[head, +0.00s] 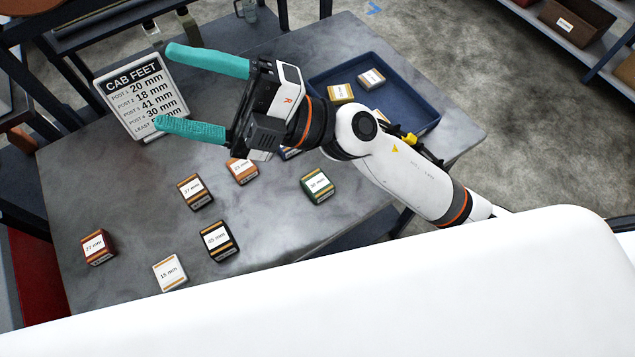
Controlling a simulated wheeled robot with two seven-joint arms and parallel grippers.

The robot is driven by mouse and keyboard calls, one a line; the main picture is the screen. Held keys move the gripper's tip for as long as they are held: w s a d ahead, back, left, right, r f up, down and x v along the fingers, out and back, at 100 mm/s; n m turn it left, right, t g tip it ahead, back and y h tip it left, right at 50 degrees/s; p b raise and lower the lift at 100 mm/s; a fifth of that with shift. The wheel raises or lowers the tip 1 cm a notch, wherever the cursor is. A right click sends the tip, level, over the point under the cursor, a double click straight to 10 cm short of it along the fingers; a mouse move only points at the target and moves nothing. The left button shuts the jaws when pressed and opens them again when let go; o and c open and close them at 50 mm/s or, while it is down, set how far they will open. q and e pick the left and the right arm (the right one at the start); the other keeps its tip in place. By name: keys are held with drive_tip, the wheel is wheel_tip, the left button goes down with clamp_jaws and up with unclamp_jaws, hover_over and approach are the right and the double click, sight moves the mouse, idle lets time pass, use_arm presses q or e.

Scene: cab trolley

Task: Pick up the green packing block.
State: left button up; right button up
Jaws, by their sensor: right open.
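The green packing block (317,187) sits on the grey table in the head view, with a white label that seems to read 30 mm. It stands apart from the other blocks, below my right arm's wrist in the picture. My right gripper (180,95) is open and empty, with its two teal fingers spread and pointing left, toward the sign. It is up and left of the green block and not touching it. My left gripper does not show.
The CAB FEET sign (142,95) stands at the table's back left. A blue tray (425,118) holds several blocks at the right. Orange (242,170), brown (194,192), black (218,241), white (169,272) and red-brown (97,247) blocks stand on the table (120,205). Another block is partly hidden beneath my gripper.

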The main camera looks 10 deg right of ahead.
drive_tip(key=s+a+f+n+g+h, duration=0.3)
drive_tip(key=s+f+n+g+h, duration=0.25)
drive_tip(key=n+g, duration=0.2)
drive_tip(key=t+h, duration=0.4)
drive_tip(key=h, duration=1.4)
hover_over(316, 180)
wheel_tip(316, 180, down, 18)
drive_tip(key=shift+n, duration=0.35)
drive_tip(key=f, duration=0.2)
drive_tip(key=f+p, duration=0.1)
drive_tip(key=f, duration=0.1)
drive_tip(key=f+p, duration=0.1)
drive_tip(key=shift+s+d+f, duration=0.3)
drive_tip(key=shift+s+f, duration=0.05)
drive_tip(key=shift+f, duration=0.05)
drive_tip(key=f, duration=0.1)
drive_tip(key=f+p, duration=0.1)
drive_tip(key=f, duration=0.1)
drive_tip(key=f+p, duration=0.1)
drive_tip(key=f, duration=0.1)
drive_tip(key=shift+w+a, duration=0.25)
drive_tip(key=shift+a, duration=0.1)
drive_tip(key=shift+f, duration=0.2)
drive_tip(key=c, duration=1.1)
drive_tip(key=shift+r, duration=0.1)
